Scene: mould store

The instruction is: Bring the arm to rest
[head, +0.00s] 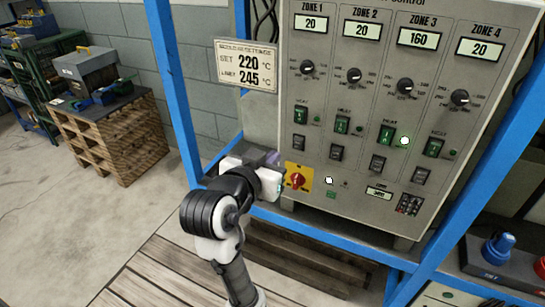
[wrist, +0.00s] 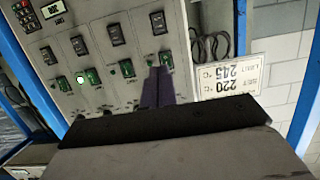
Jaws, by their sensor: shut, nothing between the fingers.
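My gripper (head: 273,158) is in front of the lower left part of the grey control panel (head: 345,105), near the red rotary switch on its yellow plate (head: 298,179). In the wrist view, my gripper's dark fingers (wrist: 158,86) are together with nothing between them. They point at the panel (wrist: 125,40), which appears upside down there. Whether they touch the panel cannot be told. My arm bends up from the bottom of the head view.
Zone 3 reads 160, the other zones 20; a lamp (head: 404,141) glows by zone 3's green switch. A sign (head: 246,66) gives 220 and 245 °C. Blue posts (head: 172,85) flank the panel. A pallet stack (head: 118,135) stands left; open floor (head: 60,210) lies before it.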

